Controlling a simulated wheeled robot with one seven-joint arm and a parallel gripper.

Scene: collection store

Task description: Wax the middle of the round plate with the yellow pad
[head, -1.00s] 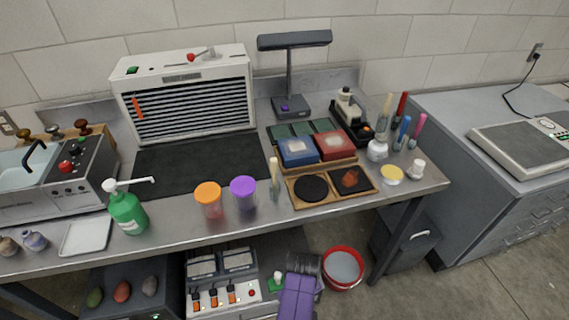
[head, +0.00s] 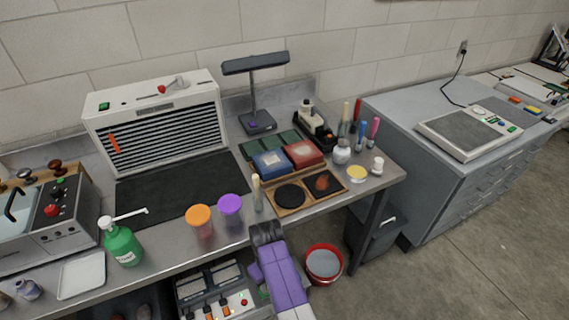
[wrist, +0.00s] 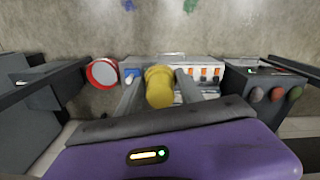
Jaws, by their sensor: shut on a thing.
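In the wrist view my gripper (wrist: 159,92) is shut on the yellow pad (wrist: 159,86), a stubby yellow piece between the two grey fingers. It points out over the floor and the low shelf. In the head view my purple arm shows at the bench's front edge, but its fingers and the pad are hidden. A flat black disc (head: 291,195), seemingly the round plate, lies in the left compartment of a wooden tray (head: 278,212) on the bench. The gripper is apart from it. The right compartment holds a brown-orange lump (head: 321,183).
A pale upright stick (head: 257,193) stands just left of the tray. Orange-lidded (head: 199,222) and purple-lidded (head: 230,206) jars stand further left. A shallow yellow-topped tin (head: 357,174) is at the right. A red bucket (head: 323,265) stands on the floor.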

